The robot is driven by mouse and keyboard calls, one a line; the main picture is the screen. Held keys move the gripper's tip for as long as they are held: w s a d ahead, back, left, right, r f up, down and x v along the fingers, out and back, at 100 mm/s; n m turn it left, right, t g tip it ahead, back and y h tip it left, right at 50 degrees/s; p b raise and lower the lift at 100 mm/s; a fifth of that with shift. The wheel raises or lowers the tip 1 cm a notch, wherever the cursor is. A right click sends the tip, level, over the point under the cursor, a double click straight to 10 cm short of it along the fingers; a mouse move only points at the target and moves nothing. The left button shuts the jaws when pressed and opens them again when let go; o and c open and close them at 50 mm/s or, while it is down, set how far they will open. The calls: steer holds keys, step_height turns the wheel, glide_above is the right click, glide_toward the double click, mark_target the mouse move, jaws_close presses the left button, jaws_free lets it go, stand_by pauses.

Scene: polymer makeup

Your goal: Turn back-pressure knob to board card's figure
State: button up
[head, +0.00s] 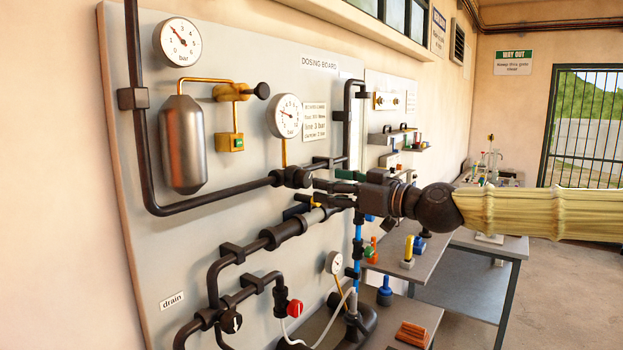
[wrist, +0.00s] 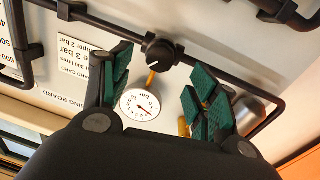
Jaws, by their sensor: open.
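In the head view the knob (head: 297,177) is just left of the fingers. My gripper (head: 312,194) is open and empty. Its green-padded fingers (wrist: 156,75) are apart, and I see no contact with the knob. The board card (head: 314,121) reads "line 3 bar" and "damper 2 bar"; it also shows upside down in the wrist view (wrist: 82,70). A round bar gauge (head: 285,116) is beside the card; its exact reading is unclear.
A second gauge (head: 178,42) and a grey metal vessel (head: 185,145) are on the board's left. A red-handled valve (head: 294,308) is below. Pipes run close around my gripper. A bench with small parts (head: 400,262) stands behind it. The floor at right is clear.

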mark_target(308, 181)
steer(key=shift+p+x, duration=1.05)
steer(key=shift+x, duration=2.2)
steer(key=shift+s, duration=0.1)
steer(key=shift+c, duration=0.4)
steer(key=c, duration=0.9)
